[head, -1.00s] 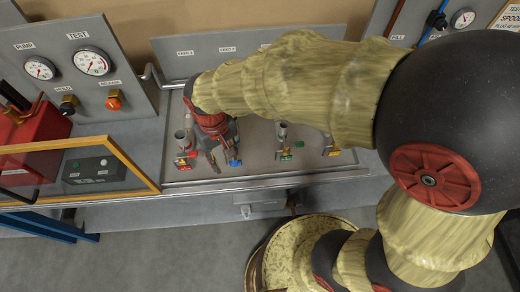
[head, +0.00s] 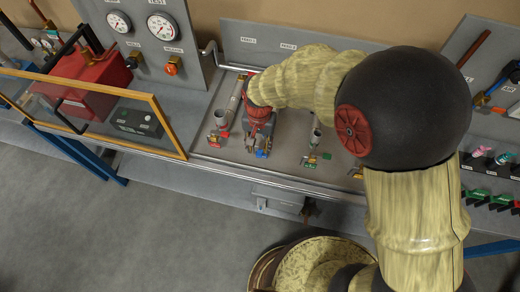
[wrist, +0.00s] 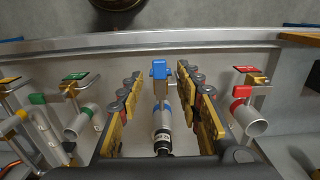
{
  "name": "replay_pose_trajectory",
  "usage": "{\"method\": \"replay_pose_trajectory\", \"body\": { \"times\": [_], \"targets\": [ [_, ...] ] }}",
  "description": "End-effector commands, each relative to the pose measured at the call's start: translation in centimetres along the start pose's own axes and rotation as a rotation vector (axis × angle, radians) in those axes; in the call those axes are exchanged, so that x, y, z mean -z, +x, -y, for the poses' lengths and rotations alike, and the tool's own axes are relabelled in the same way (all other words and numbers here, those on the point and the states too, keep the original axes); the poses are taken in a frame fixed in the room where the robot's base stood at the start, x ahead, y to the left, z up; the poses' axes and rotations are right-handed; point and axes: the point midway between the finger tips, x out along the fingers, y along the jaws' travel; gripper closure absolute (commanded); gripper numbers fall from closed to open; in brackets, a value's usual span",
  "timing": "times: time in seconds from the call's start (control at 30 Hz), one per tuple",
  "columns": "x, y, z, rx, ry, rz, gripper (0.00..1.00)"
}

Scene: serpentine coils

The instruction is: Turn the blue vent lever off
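The blue vent lever (wrist: 159,69) stands at the centre of the wrist view, on a pipe (wrist: 162,122) with a blue band. My gripper (wrist: 158,78) is open, with one gold-and-grey finger on each side of the lever and pipe. Gaps show between the fingers and the lever, and nothing is held. In the head view, the blue lever (head: 262,154) shows just below my gripper (head: 259,138), at the front of the grey bench tray. The lever's pivot is hard to make out.
A red-handled valve (wrist: 242,92) stands right of my gripper in the wrist view, and a green-handled one (wrist: 38,99) stands left. A red box (head: 92,78), a gauge panel (head: 150,40) and a wood-framed panel (head: 90,105) lie left in the head view. The tray's raised front edge (wrist: 150,41) is close.

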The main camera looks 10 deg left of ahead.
Motion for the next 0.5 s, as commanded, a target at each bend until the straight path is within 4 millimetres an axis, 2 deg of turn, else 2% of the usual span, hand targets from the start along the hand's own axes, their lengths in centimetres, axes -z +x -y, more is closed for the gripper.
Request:
{"method": "replay_pose_trajectory", "body": {
  "times": [0.2,0.5],
  "targets": [
    [0.0,2.8,0.0,-0.001,-0.001,0.001,0.65],
    [0.0,3.5,0.0,0.001,-0.001,-0.001,0.65]
  ]
}}
